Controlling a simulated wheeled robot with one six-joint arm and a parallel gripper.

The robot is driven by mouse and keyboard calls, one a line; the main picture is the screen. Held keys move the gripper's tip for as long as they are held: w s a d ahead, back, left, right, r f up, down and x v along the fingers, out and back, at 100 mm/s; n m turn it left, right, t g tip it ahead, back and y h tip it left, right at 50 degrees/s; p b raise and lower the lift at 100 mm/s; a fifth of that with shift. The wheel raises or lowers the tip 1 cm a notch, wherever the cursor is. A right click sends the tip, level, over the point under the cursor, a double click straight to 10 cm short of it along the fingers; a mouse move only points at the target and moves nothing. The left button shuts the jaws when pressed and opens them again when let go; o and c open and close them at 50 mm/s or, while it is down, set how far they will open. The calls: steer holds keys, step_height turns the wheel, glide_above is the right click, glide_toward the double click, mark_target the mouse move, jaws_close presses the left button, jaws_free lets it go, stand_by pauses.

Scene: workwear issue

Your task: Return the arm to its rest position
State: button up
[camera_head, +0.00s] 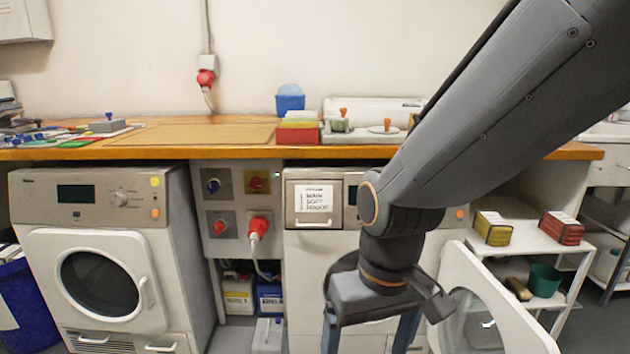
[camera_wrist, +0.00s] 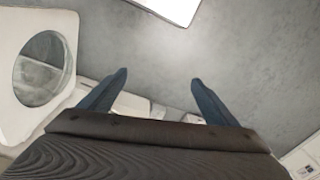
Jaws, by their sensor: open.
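My gripper (camera_head: 370,340) hangs down in front of the right-hand machine in the head view, with its lower end cut off by the frame. In the wrist view my gripper (camera_wrist: 158,85) shows two blue-grey fingers spread well apart, with nothing between them. It is open and empty. My arm comes in from the upper right of the head view and hides part of the worktop and the machine behind it.
The right-hand machine (camera_head: 300,245) has its white door (camera_head: 478,268) swung open beside my gripper. A closed washer (camera_head: 95,235) stands left. The wooden worktop (camera_head: 200,135) runs behind. A white shelf (camera_head: 520,240) with boxes stands right. Grey floor (camera_wrist: 160,60) lies beyond my fingers.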

steer(key=s+d+r+m+p, duration=0.2)
steer(key=d+r+p, duration=0.9)
steer(key=p, duration=0.7)
step_height(320, 180, up, 4)
steer(key=shift+s+d+f+m+h, duration=0.2)
steer(key=shift+d+m+h, duration=0.15)
steer(key=shift+m, duration=0.25)
steer(key=shift+c, duration=0.4)
